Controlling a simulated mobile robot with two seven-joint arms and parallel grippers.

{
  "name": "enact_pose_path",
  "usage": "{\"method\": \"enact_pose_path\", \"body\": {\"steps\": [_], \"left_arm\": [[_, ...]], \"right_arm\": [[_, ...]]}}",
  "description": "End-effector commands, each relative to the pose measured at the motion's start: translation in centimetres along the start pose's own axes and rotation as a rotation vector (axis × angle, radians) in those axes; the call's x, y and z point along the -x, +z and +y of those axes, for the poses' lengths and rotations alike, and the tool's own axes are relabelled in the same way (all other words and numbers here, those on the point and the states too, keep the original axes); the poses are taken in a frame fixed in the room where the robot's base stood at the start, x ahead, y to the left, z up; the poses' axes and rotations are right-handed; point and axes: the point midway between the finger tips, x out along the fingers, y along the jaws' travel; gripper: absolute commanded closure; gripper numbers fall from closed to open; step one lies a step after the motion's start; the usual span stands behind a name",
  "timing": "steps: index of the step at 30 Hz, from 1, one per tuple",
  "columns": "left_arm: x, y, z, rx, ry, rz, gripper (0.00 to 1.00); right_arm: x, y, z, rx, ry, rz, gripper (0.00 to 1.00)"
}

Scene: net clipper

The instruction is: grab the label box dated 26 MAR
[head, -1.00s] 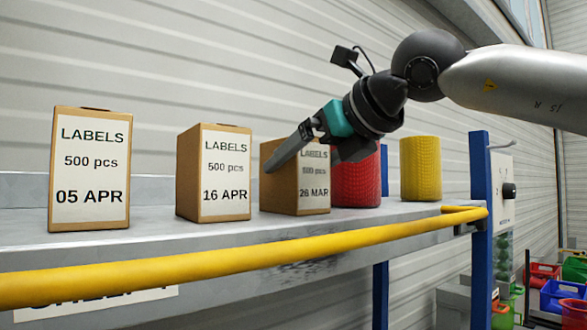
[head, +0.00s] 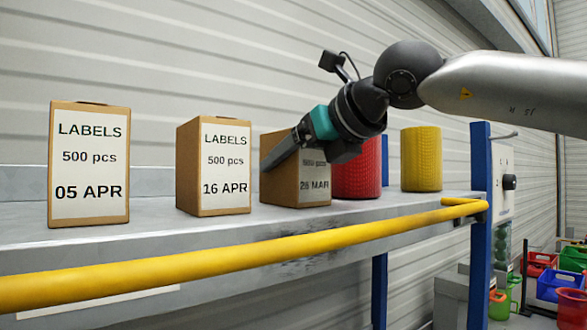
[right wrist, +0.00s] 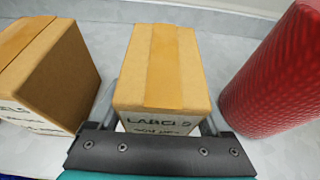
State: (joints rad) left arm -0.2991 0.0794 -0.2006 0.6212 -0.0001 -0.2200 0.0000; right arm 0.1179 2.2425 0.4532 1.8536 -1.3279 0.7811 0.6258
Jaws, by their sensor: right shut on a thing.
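The label box dated 26 MAR (head: 314,188) stands on the grey shelf, third in the row, its label partly covered by my gripper. My right gripper (head: 281,160) reaches it from the upper right and is shut on it. In the right wrist view the box (right wrist: 162,70) sits between the fingers of the gripper (right wrist: 160,128), with the top of its LABELS print showing. The 16 APR box (head: 224,165) stands to its left, and the 05 APR box (head: 90,165) stands farther left. My left gripper is not in view.
A red roll (head: 357,170) stands just right of the held box, and a yellow roll (head: 421,160) farther right. A yellow rail (head: 240,246) runs along the shelf's front edge (head: 130,225). A blue post (head: 480,220) stands at the right end.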

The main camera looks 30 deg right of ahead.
Motion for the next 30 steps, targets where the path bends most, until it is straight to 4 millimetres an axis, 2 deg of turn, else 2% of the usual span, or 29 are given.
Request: {"method": "enact_pose_path", "body": {"steps": [1, 9, 12, 23, 26, 30], "left_arm": [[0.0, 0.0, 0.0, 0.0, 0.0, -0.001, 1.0], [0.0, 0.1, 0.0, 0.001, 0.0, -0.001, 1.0], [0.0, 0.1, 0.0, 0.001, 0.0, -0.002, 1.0], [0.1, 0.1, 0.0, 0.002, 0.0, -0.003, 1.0], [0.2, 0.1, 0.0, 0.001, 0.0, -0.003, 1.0], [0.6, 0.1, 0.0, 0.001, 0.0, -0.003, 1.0]], "right_arm": [[0.0, 0.0, 0.0, 0.0, 0.0, -0.001, 0.6], [0.1, 0.1, 0.0, 0.0, 0.0, -0.001, 0.9], [0.1, 0.2, 0.0, 0.001, 0.001, -0.006, 0.98], [0.3, 0.7, 0.0, 0.001, -0.001, -0.005, 0.98], [0.6, 1.5, 0.0, 0.0, -0.003, -0.006, 0.98], [1.5, 3.6, 0.0, 0.0, -0.002, -0.008, 0.98]]}}
